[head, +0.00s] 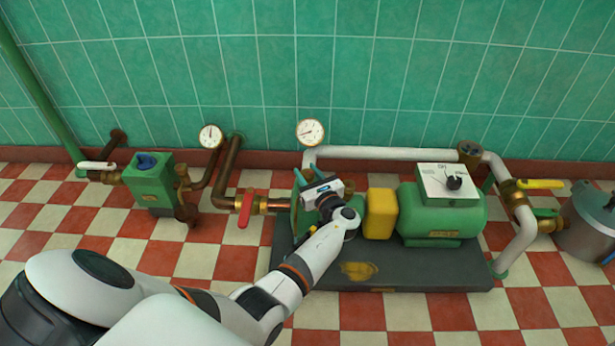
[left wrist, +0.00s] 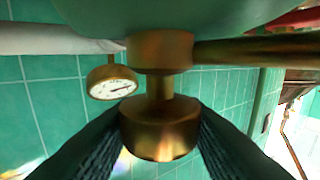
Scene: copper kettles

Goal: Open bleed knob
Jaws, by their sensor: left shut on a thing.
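The bleed knob (left wrist: 160,130) is a round brass knob on a short stem. It fills the lower middle of the left wrist view, joined to a wider brass collar against a green body. The two dark fingers of my left gripper (left wrist: 160,122) are shut on it, one on each side. In the head view my left gripper (head: 308,175) is at the green pump housing (head: 296,212), left of the yellow block. There the gripper and wrist hide the knob. My right gripper is not in view.
A gauge (head: 311,131) stands just behind my gripper, near a white pipe (head: 390,153). A red-handled valve (head: 245,208) is at left. The yellow block (head: 380,213) and green motor (head: 440,215) stand at right on the dark base (head: 410,279).

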